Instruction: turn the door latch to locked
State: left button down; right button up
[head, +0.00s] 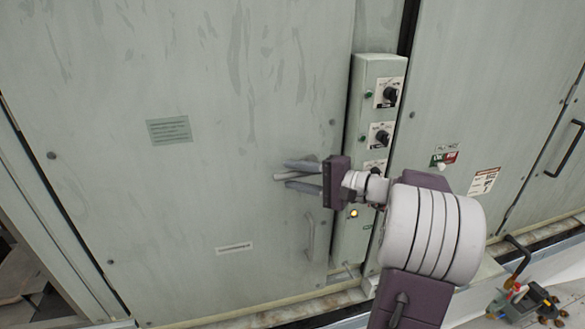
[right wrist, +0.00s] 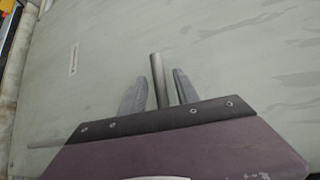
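The door latch (head: 281,177) looks like a pale rod-shaped lever on the large grey-green door (head: 200,80). It lies nearly level in the head view. In the right wrist view the lever (right wrist: 157,75) stands between the two fingers of my right gripper (right wrist: 154,88). A narrow gap shows on each side of it. My right gripper (head: 290,173) has its grey fingers apart, one above and one below the lever in the head view. The latch's pivot is hidden behind the gripper. My left gripper is not in view.
A control box (head: 355,120) with black rotary knobs stands close right of the gripper, partly hidden by my arm. A grey pull handle (head: 311,236) is below on the door. Coloured valve parts (head: 525,303) sit lower right.

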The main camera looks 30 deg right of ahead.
jog(key=shift+w+a+f, duration=0.15)
jog(key=shift+w+a, duration=0.25)
jog(key=shift+w, duration=0.1)
jog(key=shift+s+d, duration=0.1)
grip_shut()
dwell(1.0)
